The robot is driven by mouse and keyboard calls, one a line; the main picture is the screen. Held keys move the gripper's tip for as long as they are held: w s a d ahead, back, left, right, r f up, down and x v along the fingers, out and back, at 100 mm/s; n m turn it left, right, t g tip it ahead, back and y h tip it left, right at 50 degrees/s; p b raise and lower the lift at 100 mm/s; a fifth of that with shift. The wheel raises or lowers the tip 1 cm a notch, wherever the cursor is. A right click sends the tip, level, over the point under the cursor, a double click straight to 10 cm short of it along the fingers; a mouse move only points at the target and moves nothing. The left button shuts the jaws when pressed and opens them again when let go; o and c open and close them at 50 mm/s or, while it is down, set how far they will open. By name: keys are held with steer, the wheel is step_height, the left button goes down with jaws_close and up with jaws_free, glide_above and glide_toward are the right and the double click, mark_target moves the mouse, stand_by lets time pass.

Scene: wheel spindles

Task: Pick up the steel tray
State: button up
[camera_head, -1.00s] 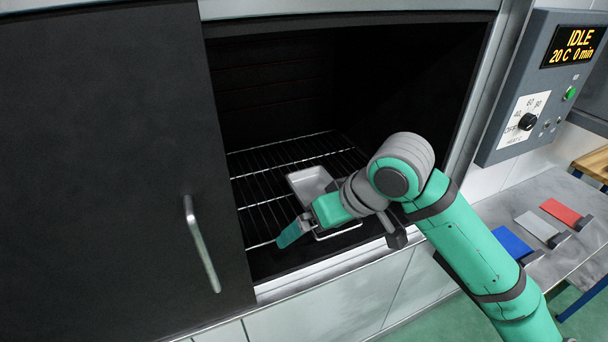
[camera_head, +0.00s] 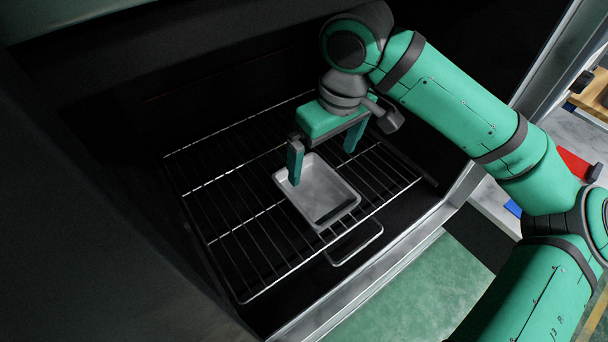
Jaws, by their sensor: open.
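The steel tray (camera_head: 338,194) is a small, shallow grey rectangular tray. It lies flat on the wire rack inside the dark oven chamber. A wire handle loop (camera_head: 356,245) shows at the rack's front edge, near the tray. My gripper (camera_head: 324,163) is open and empty, with its two green fingers pointing down near the tray's far end. The left finger overlaps the tray's far left edge in the picture. The right finger is beyond the tray's far right corner. I cannot tell whether either finger touches the tray.
The wire rack (camera_head: 240,198) has bare room left of the tray. Dark chamber walls surround it. The pale front sill (camera_head: 400,238) runs along the opening. At the right edge, a bench holds a red piece (camera_head: 574,164) and part of a blue piece (camera_head: 513,208).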

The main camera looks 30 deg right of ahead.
glide_above(314, 194)
steer(key=f, duration=0.7)
steer(key=s+f, duration=0.1)
steer(key=f, duration=0.2)
steer(key=shift+f, duration=0.25)
steer(key=shift+w, duration=0.1)
steer(key=shift+c, duration=0.6)
steer(key=c, duration=0.7)
